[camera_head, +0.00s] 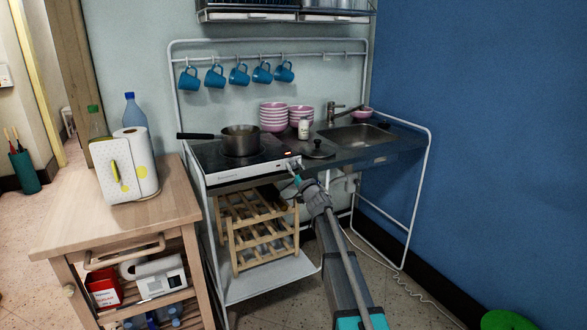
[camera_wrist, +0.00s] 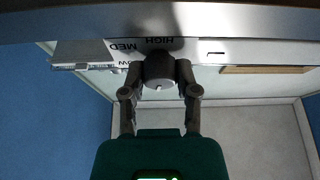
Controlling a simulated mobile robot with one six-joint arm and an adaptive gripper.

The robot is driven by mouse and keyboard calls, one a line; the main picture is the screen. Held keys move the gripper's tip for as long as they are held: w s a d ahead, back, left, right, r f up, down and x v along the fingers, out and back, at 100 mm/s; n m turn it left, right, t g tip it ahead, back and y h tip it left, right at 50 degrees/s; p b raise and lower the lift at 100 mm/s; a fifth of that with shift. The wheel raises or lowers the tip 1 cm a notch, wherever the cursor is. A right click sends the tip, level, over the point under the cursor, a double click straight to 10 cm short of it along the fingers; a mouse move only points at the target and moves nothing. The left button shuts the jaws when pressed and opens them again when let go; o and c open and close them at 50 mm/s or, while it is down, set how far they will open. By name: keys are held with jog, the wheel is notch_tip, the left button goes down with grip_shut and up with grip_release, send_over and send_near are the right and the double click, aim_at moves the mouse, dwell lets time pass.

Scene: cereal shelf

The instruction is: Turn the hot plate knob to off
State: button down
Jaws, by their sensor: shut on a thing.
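The hot plate (camera_head: 206,156) sits on the counter with a white front panel and a small red light (camera_head: 288,153) lit near its right end. In the wrist view my gripper (camera_wrist: 159,75) is shut on the dark round knob (camera_wrist: 159,66), one finger on each side. The printed words HIGH and MED read upside down beside the knob; a third word at the left is partly covered by a finger. A small pale mark shows on the knob's face. In the head view my gripper (camera_head: 297,178) reaches the panel's right end and hides the knob.
A steel pot (camera_head: 241,139) stands on the hot plate, its handle pointing left. A dark lid (camera_head: 318,150), a white bottle (camera_head: 304,128) and pink bowls (camera_head: 273,117) are close by at the right. A wooden rack (camera_head: 262,232) stands below. A wooden cart (camera_head: 180,195) is at the left.

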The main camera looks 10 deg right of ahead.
jog(key=shift+n+g+y, duration=0.4)
jog(key=shift+n+y, duration=0.6)
jog(key=shift+n, duration=0.5)
jog(key=shift+c, duration=1.8)
grip_release()
jog(key=shift+a+m+h, duration=0.1)
jog(key=shift+m+h, duration=0.3)
jog(key=shift+m, duration=0.1)
